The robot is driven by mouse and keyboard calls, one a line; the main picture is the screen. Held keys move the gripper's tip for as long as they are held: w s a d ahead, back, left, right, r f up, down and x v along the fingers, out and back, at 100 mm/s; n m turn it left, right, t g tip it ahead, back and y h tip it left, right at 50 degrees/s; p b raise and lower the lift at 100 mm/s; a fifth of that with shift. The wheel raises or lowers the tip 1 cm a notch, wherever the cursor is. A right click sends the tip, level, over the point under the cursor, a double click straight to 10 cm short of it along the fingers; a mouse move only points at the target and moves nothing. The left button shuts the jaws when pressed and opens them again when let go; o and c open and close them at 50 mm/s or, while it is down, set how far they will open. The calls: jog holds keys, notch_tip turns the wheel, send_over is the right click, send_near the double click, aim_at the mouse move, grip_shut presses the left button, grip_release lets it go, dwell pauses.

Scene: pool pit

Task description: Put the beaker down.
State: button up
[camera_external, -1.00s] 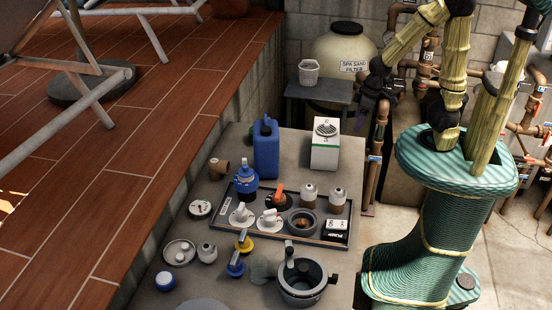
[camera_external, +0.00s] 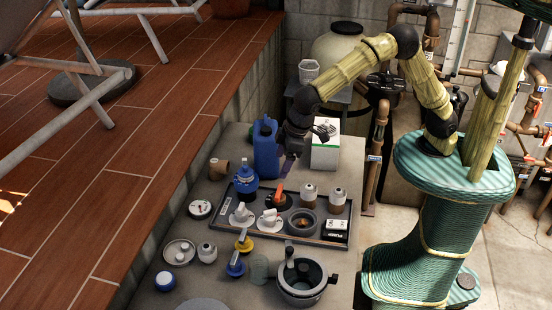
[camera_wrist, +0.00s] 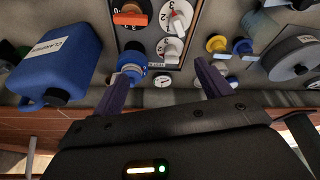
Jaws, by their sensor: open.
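A whitish cup-like vessel, which looks like the beaker (camera_external: 308,70), stands upright on the small grey side table (camera_external: 349,99) at the back, in front of the sand filter. My gripper (camera_external: 291,163) is well away from it, above the bench and between the blue jug and the white box. In the wrist view my gripper (camera_wrist: 164,80) shows two purple fingers spread apart with nothing held between them. The beaker is not in the wrist view. My arm hides part of the side table.
The bench (camera_external: 225,285) is crowded. It carries a blue jug (camera_external: 264,148), a white-green box (camera_external: 325,152), a dark tray (camera_external: 335,240) of knobs and fittings, and a grey pot (camera_external: 303,283). A brown deck (camera_external: 110,180) rises along the left.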

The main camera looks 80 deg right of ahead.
jog(key=s+a+f, duration=0.1)
jog(key=s+a, duration=0.1)
jog(key=a, duration=0.9)
jog(key=s+a+f+y+b, duration=0.1)
jog(key=a, duration=1.1)
jog(key=shift+s+a+n+t, duration=0.2)
jog(key=shift+s+n+t, duration=0.2)
jog(key=shift+f, duration=0.1)
jog(key=p, duration=0.3)
send_near(250, 278)
jog(key=shift+w+d+f, duration=0.2)
jog(key=shift+d+f, duration=0.1)
jog(key=shift+f, duration=0.1)
jog(key=shift+p+x, duration=1)
jog(key=shift+x, duration=1.6)
jog(key=shift+s, duration=0.15)
